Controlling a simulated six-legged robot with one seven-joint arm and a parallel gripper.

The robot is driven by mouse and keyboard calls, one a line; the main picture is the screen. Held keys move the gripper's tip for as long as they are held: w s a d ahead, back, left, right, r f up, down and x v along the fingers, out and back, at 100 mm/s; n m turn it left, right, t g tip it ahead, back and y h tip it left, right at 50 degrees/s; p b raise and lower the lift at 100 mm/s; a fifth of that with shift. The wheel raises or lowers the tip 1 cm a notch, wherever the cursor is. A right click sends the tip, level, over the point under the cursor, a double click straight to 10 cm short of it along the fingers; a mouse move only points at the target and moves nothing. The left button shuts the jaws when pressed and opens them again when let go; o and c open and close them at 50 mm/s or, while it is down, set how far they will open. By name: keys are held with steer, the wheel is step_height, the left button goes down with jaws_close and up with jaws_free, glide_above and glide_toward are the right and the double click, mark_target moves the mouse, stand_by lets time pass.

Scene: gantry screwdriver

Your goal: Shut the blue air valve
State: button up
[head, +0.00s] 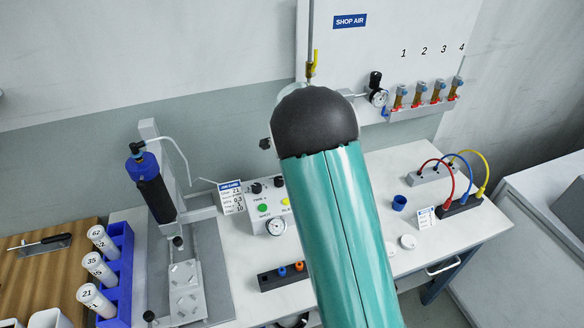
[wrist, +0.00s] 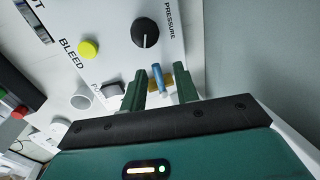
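The blue air valve (wrist: 158,78) shows in the wrist view as a small blue lever on a brass body, low on the front panel of the control box, below the black pressure knob. My gripper (wrist: 160,85) is open, with one green finger on each side of the lever. A gap shows between each finger and the lever, so they look apart, though depth is hard to judge. In the head view my arm covers both the valve and the gripper.
The control box (head: 262,208) carries a pressure knob (wrist: 145,33), a yellow bleed button (wrist: 88,49) and a gauge (head: 276,227). A dark block (head: 270,281) with coloured bits stands in front.

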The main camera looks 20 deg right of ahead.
step_height(320, 180, up, 14)
steer(key=s, duration=0.2)
steer(key=shift+s+f, duration=0.2)
steer(key=shift+s, duration=0.2)
steer(key=s+a+r+n+t+y, duration=0.1)
steer(key=s+a+r+n, duration=0.1)
steer(key=s+r+n, duration=0.45)
steer(key=s+a+r+n+t, duration=0.1)
steer(key=s+a+r+n, duration=0.15)
steer(key=s, duration=0.65)
steer(key=s+a+n, duration=0.2)
steer(key=s+n, duration=0.2)
steer(key=s, duration=0.4)
steer(key=s+a+n+t+h, duration=0.1)
steer(key=s+n, duration=0.4)
steer(key=s, duration=0.3)
steer(key=shift+s+a+f, duration=0.15)
steer(key=shift+s+a, duration=0.25)
steer(key=shift+d, duration=0.1)
